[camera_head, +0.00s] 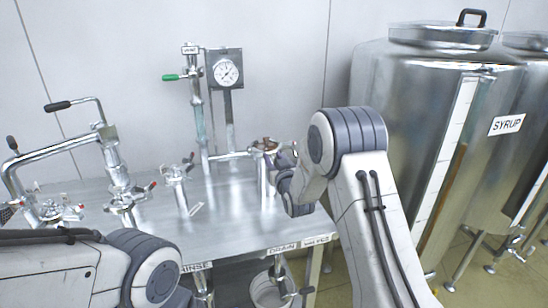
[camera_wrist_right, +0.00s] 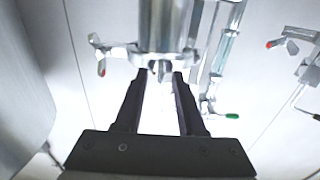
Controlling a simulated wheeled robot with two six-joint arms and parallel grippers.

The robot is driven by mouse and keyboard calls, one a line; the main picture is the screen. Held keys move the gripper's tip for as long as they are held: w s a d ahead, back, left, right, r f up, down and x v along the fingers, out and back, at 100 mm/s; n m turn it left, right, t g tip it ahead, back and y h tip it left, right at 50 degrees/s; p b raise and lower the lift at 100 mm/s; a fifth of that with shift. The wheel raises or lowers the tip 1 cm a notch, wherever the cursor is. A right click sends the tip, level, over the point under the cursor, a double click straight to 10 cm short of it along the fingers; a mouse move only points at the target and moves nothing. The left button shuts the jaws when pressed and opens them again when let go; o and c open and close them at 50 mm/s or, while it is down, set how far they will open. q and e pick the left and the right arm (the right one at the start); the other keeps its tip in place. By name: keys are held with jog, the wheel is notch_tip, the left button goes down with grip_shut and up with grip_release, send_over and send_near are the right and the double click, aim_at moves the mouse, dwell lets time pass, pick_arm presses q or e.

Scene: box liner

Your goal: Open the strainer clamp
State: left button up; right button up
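The strainer (camera_head: 262,178) is a shiny upright metal tube toward the right of the steel bench. A clamp (camera_head: 265,146) sits near its top. My right gripper (camera_head: 284,168) is close beside it, partly hidden by its own wrist. In the right wrist view a metal cylinder stands ahead, with a clamp (camera_wrist_right: 118,53) and a red-tipped handle on its left. The two dark fingers (camera_wrist_right: 160,75) are apart, with a gap between them. Their tips are close to the clamp; contact cannot be told. My left arm enters at lower left, but its gripper is not visible.
The bench (camera_head: 225,220) carries several clamped pipe fittings at left, a green-handled valve (camera_head: 172,77) and a pressure gauge (camera_head: 227,72). A syrup tank (camera_head: 400,85) stands at right. A bucket (camera_head: 270,290) is under the front edge. The bench's front middle is clear.

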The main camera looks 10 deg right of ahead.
grip_shut()
dwell(1.4)
